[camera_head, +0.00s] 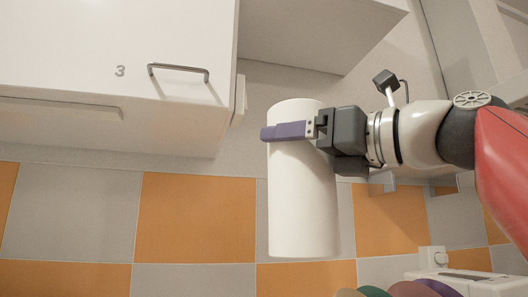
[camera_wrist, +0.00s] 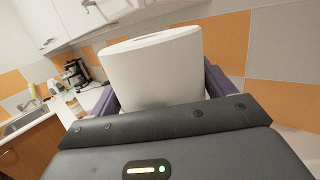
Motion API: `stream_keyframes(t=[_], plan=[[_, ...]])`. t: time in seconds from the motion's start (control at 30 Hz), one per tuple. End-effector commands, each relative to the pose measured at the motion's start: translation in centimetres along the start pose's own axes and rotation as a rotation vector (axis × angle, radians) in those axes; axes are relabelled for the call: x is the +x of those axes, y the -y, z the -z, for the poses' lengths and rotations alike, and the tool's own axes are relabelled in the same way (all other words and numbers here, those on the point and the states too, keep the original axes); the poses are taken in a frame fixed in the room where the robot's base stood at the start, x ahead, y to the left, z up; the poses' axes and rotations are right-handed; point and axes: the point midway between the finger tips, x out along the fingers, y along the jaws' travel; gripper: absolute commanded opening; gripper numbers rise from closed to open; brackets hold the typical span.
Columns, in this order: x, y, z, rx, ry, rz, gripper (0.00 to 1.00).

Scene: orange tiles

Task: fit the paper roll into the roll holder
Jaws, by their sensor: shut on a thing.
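The white paper roll (camera_head: 303,205) stands upright in the air in front of the tiled wall, in the middle of the head view. My gripper (camera_head: 290,133) is shut on the roll near its upper end, reaching in from the right. One purple finger lies across the near side; the other is hidden behind the roll. In the wrist view, the roll (camera_wrist: 155,72) fills the space between both purple fingers. I cannot clearly identify the roll holder. A small white fitting (camera_head: 240,100) on the cabinet's right side may be part of it.
A white wall cabinet (camera_head: 60,60) marked 3 is left of the roll. A white appliance (camera_head: 465,285) and coloured rounded things (camera_head: 385,291) are at the lower right. A coffee maker (camera_wrist: 74,72) and sink (camera_wrist: 22,118) show in the wrist view.

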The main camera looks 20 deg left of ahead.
Motion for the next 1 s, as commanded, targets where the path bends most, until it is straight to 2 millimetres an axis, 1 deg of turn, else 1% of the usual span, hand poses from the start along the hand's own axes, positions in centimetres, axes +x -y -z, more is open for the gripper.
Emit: stream_keyframes(t=[0.47,0.8,1.0], plan=[[-0.2,0.0,-0.1,-0.001,0.012,0.008,0.42],[-0.7,0.0,3.3,0.000,0.010,0.006,0.42],[-0.9,0.0,4.7,-0.001,0.011,0.007,0.42]])
